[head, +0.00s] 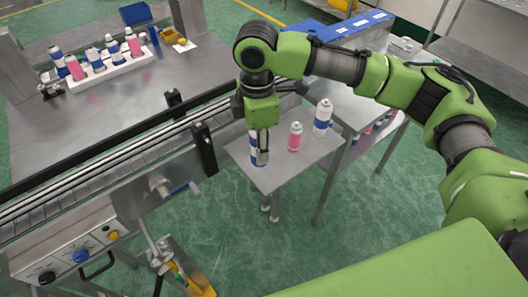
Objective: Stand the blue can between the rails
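A white can with a blue band (253,151) stands on the small steel side table (285,176), directly below my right gripper (262,153). A finger of that gripper covers part of the can's side; I cannot tell whether the fingers press on it. Another blue-and-white can (322,118) and a pink can (295,137) stand apart to its right on the same table. The rails (110,158) run along the conveyor at left, from the lower left up to the gripper, with black brackets on them. My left gripper is not in view.
A large steel table (105,125) behind the conveyor carries a white rack (112,72) of several pink and blue cans. A blue bin (350,28) is at the back. A control panel (75,255) with knobs fronts the conveyor. A clamp handle (180,188) juts out near the side table.

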